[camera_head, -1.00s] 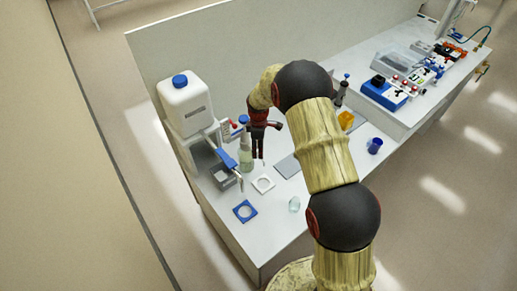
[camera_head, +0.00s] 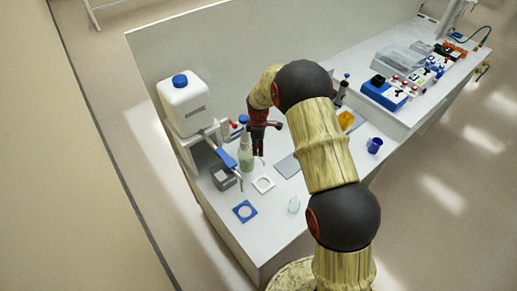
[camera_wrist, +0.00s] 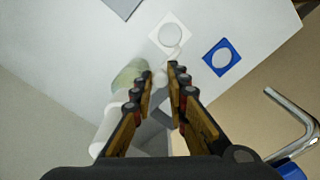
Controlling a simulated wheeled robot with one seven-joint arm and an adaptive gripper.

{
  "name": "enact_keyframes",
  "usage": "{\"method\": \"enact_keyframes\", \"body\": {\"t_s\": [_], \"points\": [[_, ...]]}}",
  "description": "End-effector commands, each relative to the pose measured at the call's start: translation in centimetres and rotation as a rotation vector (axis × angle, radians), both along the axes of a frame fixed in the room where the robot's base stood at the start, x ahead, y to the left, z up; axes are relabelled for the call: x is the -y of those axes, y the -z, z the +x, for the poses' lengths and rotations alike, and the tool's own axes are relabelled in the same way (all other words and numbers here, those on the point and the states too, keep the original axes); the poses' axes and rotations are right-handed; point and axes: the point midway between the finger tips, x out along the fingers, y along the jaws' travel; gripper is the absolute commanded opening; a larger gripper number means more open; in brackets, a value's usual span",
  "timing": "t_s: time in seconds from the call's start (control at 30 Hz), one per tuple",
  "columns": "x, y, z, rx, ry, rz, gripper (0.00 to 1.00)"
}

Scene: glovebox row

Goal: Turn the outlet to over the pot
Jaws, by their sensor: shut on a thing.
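A pale green bottle (camera_head: 246,160) with a blue top (camera_head: 243,119) stands on the bench. My gripper (camera_head: 258,154) is just right of it, pointing down. A thin pale tip (camera_head: 262,163) shows below my fingers. In the wrist view my gripper (camera_wrist: 161,72) is shut on a small pale thing (camera_wrist: 160,80), perhaps the bottle's outlet; the fingers hide most of it. The bottle (camera_wrist: 127,75) is at their left. A bent metal pipe (camera_wrist: 291,113) is apart at the right.
A white canister (camera_head: 187,104) with a blue-levered tap (camera_head: 227,158) stands at the left above a grey box (camera_head: 223,179). A white square ring (camera_head: 254,187) and a blue one (camera_head: 235,214) lie in front. A blue cup (camera_head: 375,146) is at the right.

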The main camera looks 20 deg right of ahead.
Motion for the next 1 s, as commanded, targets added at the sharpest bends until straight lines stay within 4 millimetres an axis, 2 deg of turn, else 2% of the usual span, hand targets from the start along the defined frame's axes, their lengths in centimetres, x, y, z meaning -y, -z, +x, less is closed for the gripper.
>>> {"method": "enact_keyframes", "body": {"t_s": [0.43, 0.8, 1.0], "points": [[-0.3, 0.0, -0.1, 0.001, 0.024, 0.000, 0.00], [-3.3, 0.1, -0.7, 0.001, 0.323, 0.000, 0.00], [-3.9, 0.0, -0.7, 0.000, 0.395, 0.000, 0.00]]}}
